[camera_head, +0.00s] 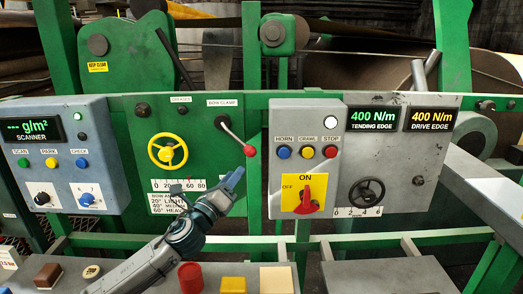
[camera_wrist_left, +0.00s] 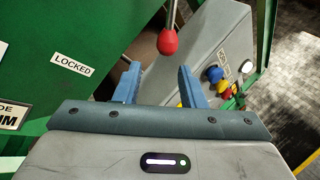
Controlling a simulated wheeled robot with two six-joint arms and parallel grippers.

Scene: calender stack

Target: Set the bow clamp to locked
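The bow clamp lever (camera_head: 236,134) is a thin rod on the green panel under the BOW CLAMP label (camera_head: 222,103). It slants down and right from its pivot to a red knob (camera_head: 250,150). My left gripper (camera_head: 235,178) is just below and left of the knob. In the left wrist view its two blue fingers (camera_wrist_left: 160,70) are apart with nothing between them. The red knob (camera_wrist_left: 168,42) shows beyond the fingertips, apart from them. My right gripper is out of view.
A yellow handwheel (camera_head: 168,151) with a scale is left of the lever. A grey box with HORN, CRAWL and STOP buttons (camera_head: 307,152) and a red rotary switch (camera_head: 305,200) stands close at right. The scanner box (camera_head: 68,150) is far left. Below is a desk with buttons (camera_head: 233,285).

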